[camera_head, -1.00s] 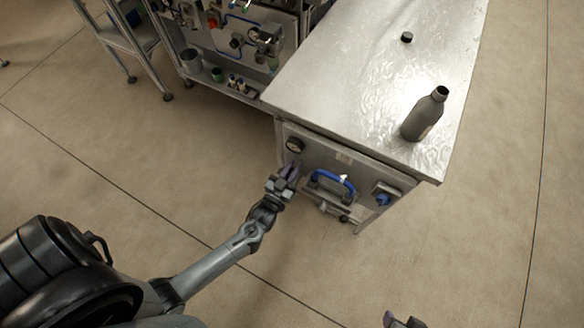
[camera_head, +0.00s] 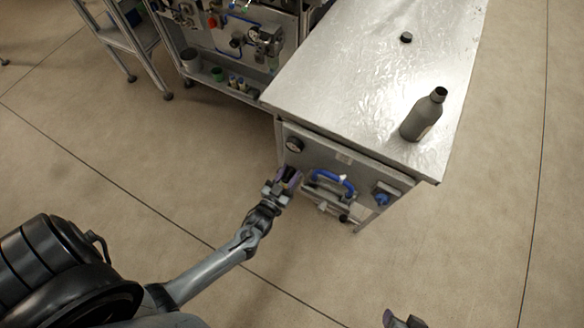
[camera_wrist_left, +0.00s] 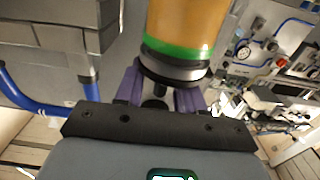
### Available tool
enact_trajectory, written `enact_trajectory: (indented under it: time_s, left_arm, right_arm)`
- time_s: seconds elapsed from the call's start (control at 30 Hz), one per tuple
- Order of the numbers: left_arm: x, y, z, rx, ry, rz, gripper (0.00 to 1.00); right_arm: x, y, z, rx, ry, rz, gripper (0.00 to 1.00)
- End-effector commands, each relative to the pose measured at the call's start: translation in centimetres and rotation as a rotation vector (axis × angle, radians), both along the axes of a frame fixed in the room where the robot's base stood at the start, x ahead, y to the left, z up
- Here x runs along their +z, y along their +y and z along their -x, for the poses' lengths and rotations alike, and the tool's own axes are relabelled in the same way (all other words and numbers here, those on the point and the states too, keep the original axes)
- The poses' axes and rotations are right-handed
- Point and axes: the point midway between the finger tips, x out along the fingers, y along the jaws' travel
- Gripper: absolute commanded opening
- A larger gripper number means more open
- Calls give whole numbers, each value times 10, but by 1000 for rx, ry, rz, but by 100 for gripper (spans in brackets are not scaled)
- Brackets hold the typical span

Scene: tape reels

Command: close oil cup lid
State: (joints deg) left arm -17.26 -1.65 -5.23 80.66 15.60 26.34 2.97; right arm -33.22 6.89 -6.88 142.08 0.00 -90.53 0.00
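The oil cup (camera_wrist_left: 185,25) shows in the left wrist view as an amber body with a green band, above a metal and black ring. I cannot make out the cup or a separate lid in the head view. My left gripper (camera_head: 289,176) is at the table's front panel, left of the blue handle. Its purple fingers (camera_wrist_left: 158,97) are apart just below the cup's black ring, with a dark part between them; contact cannot be judged. My right gripper (camera_head: 404,321) shows only in part at the bottom edge of the head view.
A metal table (camera_head: 350,75) carries a grey bottle (camera_head: 420,119) and a small black cap (camera_head: 406,37). Its front panel has a blue hose-like handle (camera_head: 333,178) and a blue knob (camera_head: 383,199). A machine panel (camera_head: 235,35) stands behind. The floor around is clear.

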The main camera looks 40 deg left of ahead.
Motion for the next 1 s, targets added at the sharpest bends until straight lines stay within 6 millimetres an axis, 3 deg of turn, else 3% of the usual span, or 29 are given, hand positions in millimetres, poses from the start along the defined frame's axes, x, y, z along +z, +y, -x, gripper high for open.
enact_trajectory:
  time_s: [0.2,0.43,0.63,1.0]
  left_arm:
    - [1,-7,40,0,4,2,38]
    - [0,-12,71,-1,4,1,38]
    - [0,-14,82,-1,1,0,38]
    - [0,-14,83,0,1,0,38]
  right_arm:
    - [11,0,0,0,0,0,53]
    - [17,0,0,0,0,0,53]
    - [19,0,0,0,0,0,53]
    - [18,0,0,0,0,0,53]
